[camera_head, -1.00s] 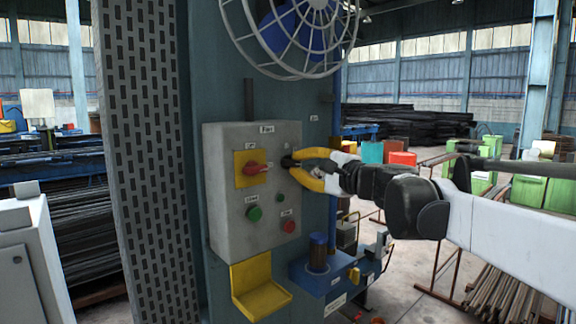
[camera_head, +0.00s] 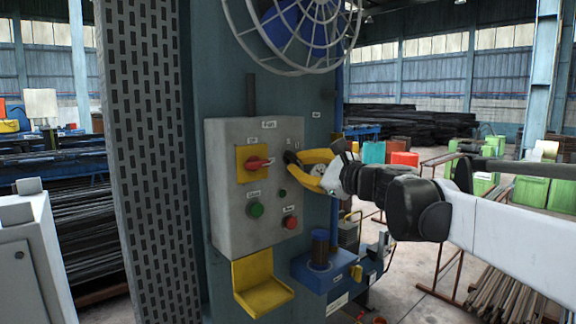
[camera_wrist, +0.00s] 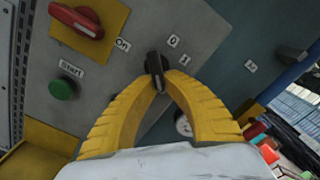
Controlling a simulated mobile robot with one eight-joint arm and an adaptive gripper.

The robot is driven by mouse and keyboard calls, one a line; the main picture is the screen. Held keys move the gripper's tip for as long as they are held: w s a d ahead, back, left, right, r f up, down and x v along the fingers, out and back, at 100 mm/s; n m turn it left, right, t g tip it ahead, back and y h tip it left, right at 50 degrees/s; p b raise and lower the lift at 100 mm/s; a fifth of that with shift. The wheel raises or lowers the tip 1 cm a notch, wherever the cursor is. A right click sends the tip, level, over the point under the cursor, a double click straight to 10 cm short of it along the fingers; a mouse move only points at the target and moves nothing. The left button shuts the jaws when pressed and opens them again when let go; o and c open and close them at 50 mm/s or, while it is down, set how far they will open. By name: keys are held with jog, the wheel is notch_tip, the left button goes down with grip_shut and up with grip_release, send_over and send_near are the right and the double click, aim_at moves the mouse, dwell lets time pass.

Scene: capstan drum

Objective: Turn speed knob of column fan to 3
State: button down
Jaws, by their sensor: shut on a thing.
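A small black knob (camera_wrist: 155,65) sits on the grey control box (camera_head: 227,210) of the blue-grey column, below the caged fan (camera_head: 300,40). Labels "0" and "1" stand by the knob in the wrist view; other labels near it are hidden or unreadable. My gripper (camera_wrist: 158,80) has yellow fingers closed around the knob from both sides, with its pointer end between the fingertips. In the head view, the knob (camera_head: 289,157) shows at the box's right edge, and my gripper reaches it from the right, tilted.
A red rotary switch (camera_head: 258,163) on a yellow plate is left of the knob. A green Start button (camera_head: 256,209) and a red button (camera_head: 290,222) are below. A yellow tray (camera_head: 262,290) and a blue unit (camera_head: 320,272) stand lower down.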

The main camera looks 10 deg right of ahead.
dwell(0.3)
jog(key=c, duration=1.4)
grip_release()
jog(key=shift+a, duration=0.1)
jog(key=shift+c, duration=0.2)
jog(key=v, duration=1.2)
